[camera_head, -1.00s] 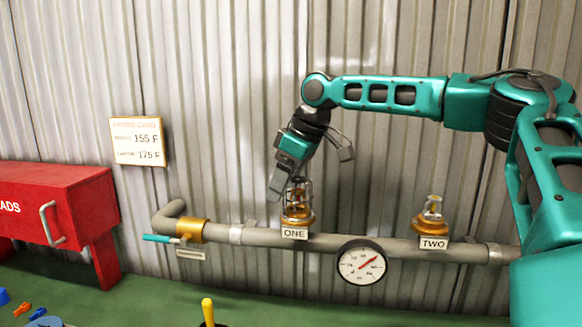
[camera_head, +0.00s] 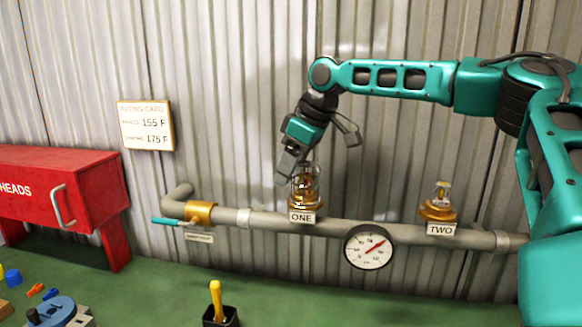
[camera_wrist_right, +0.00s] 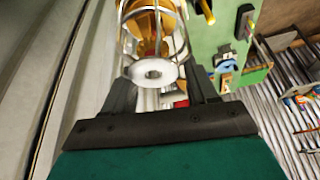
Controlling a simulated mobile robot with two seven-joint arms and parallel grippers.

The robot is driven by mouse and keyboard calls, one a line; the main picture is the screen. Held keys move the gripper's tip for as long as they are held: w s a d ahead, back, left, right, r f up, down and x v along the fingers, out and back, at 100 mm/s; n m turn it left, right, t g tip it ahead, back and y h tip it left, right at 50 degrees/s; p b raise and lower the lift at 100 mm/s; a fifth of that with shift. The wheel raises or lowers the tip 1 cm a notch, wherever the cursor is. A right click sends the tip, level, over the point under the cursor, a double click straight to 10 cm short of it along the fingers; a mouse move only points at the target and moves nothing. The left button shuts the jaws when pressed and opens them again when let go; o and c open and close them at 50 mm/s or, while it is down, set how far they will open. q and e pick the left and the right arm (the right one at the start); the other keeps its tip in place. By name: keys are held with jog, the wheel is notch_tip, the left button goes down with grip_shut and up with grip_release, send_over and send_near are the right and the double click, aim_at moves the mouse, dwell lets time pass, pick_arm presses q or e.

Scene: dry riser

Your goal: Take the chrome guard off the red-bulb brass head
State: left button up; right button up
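A chrome wire guard (camera_head: 304,180) stands over the brass head (camera_head: 305,203) marked ONE on the grey pipe. In the right wrist view the guard (camera_wrist_right: 157,72) shows its pale round end plate, with gold brass behind the wires. My right gripper (camera_head: 293,172) slants down from above to the guard's upper left. In the wrist view its dark fingers stand apart on either side of the end plate; contact cannot be told. A second brass head (camera_head: 439,208), marked TWO, has no guard. My left gripper is out of view.
A pressure gauge (camera_head: 369,246) hangs on the pipe (camera_head: 335,226) between the heads. A teal-handled valve (camera_head: 200,213) is at left. A rating card (camera_head: 146,125) is on the corrugated wall. A red cabinet (camera_head: 60,188), yellow-handled tool (camera_head: 215,298) and small parts lie left and below.

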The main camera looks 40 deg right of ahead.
jog(key=shift+s+f, duration=0.1)
jog(key=shift+f, duration=0.05)
jog(key=c, duration=0.5)
jog(key=shift+r, duration=0.25)
jog(key=shift+c, duration=0.7)
jog(key=shift+r, duration=0.3)
grip_shut()
notch_tip(320, 180, up, 8)
jog(key=shift+f, duration=0.2)
dwell(0.4)
dwell(0.3)
jog(key=shift+o, duration=0.6)
grip_release()
